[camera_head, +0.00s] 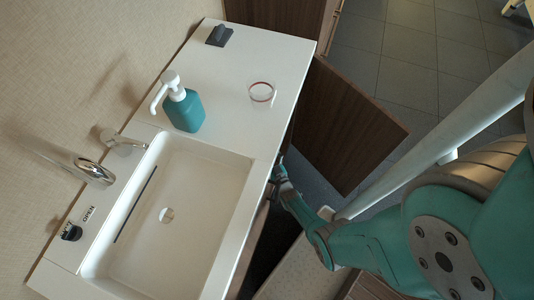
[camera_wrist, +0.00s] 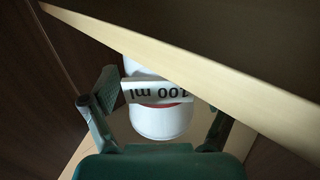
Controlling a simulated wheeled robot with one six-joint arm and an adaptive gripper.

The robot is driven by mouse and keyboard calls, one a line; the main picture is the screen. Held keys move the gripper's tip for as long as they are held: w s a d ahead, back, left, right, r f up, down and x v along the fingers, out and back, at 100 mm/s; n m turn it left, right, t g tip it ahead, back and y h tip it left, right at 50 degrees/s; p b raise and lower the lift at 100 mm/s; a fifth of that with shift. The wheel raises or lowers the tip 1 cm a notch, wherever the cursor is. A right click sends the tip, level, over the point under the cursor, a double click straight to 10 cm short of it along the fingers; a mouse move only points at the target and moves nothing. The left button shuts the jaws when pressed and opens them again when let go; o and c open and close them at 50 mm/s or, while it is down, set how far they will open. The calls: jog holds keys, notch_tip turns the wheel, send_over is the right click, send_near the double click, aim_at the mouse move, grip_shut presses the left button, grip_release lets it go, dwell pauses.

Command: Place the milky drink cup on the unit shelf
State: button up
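A white cup (camera_wrist: 160,121) with a red band and an upside-down "100 ml" label is in the wrist view, between the fingers of my gripper (camera_wrist: 158,95). The left finger lies close along the cup's left side. The right fingertip is hidden behind a pale board edge, so I cannot tell whether both fingers press on the cup. In the head view my gripper (camera_head: 277,174) is low beside the counter's front edge, by the cabinet opening; the cup does not show there. A pale wooden board edge (camera_wrist: 190,70), perhaps the unit's shelf, crosses close above the cup.
The white counter (camera_head: 262,55) holds a red-rimmed whitish cup (camera_head: 262,92), a teal soap bottle (camera_head: 185,109), a dark block (camera_head: 219,35) and a sink (camera_head: 185,235). A brown cabinet door (camera_head: 345,125) stands open beside my arm. Dark cabinet walls (camera_wrist: 35,90) surround my gripper.

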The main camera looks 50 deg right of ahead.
jog(key=shift+r, duration=0.15)
jog(key=v, duration=0.7)
jog(key=shift+s, duration=0.2)
jog(key=shift+a, duration=0.15)
dwell(0.4)
